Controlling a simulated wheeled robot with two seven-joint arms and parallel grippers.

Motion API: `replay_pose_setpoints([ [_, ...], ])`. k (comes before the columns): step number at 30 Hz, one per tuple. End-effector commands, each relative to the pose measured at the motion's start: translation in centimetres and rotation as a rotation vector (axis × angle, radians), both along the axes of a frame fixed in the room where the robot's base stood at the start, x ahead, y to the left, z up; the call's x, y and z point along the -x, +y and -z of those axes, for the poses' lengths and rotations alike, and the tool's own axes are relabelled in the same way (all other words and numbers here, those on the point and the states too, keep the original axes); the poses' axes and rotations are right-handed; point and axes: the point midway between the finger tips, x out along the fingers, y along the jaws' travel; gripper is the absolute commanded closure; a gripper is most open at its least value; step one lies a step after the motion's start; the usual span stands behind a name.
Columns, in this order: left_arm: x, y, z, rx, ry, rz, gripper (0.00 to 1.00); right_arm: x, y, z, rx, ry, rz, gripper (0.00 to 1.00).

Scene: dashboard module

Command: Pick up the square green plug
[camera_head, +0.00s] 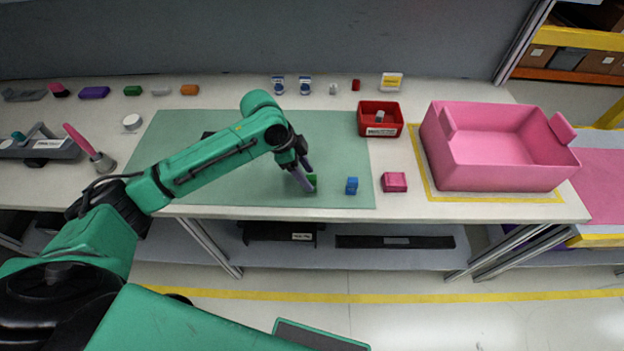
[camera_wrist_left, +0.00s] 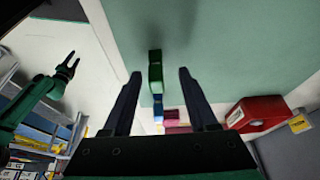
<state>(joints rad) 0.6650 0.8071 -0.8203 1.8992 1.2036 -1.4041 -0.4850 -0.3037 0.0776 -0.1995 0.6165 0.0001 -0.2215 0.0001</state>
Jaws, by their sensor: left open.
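The square green plug (camera_head: 313,180) stands near the front edge of the green mat, partly hidden by my left gripper (camera_head: 307,182). In the left wrist view the green plug (camera_wrist_left: 155,66) shows between the two spread fingers of my left gripper (camera_wrist_left: 158,73), with a gap on each side. The left gripper is open and holds nothing. My right gripper (camera_wrist_left: 72,64) shows small at the left of the left wrist view, its fingers apart and empty. It is not in the head view.
A blue plug (camera_head: 352,186) and a pink block (camera_head: 395,182) stand to the right of the green plug. A red bin (camera_head: 380,130) is behind them, and a large pink crate (camera_head: 500,165) is at the right. Small parts line the table's back. The mat's middle is mostly bare.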

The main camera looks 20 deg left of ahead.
Motion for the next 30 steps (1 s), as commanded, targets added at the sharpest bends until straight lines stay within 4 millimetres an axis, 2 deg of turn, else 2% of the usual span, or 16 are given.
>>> replay_pose_setpoints([
  [2, 0.2, -0.9, 1.1, 0.001, 0.005, 0.001, 0.41, -1.0, 0.1, -1.1, -0.002, -0.017, -0.001, 0.5],
  [6, -0.1, -1.4, 3.0, -0.001, 0.0, 0.0, 0.41, -1.3, 0.1, -1.1, -0.003, -0.022, -0.001, 0.5],
  [11, -0.1, -1.5, 3.2, 0.0, -0.001, 0.001, 0.41, -0.8, 0.0, -1.0, -0.001, -0.014, -0.001, 0.5],
  [12, -0.1, -1.5, 3.2, 0.0, -0.001, 0.001, 0.45, -0.7, 0.0, -0.9, -0.001, -0.012, -0.001, 0.5],
  [16, -0.1, -1.4, 3.2, 0.0, -0.001, 0.001, 0.95, -0.5, 0.0, -0.9, 0.0, -0.01, -0.001, 0.5],
  [17, -0.1, -1.4, 3.2, -0.001, -0.001, 0.001, 1.0, -0.5, 0.0, -0.9, 0.0, -0.01, -0.001, 0.5],
  [26, -0.1, -1.4, 3.1, 0.0, -0.001, 0.0, 1.0, -0.4, -0.2, -0.9, 0.002, -0.007, -0.002, 0.5],
  [30, -0.2, -1.4, 2.2, 0.0, -0.003, -0.001, 1.0, -0.4, -0.2, -0.8, 0.003, -0.008, -0.002, 0.5],
])
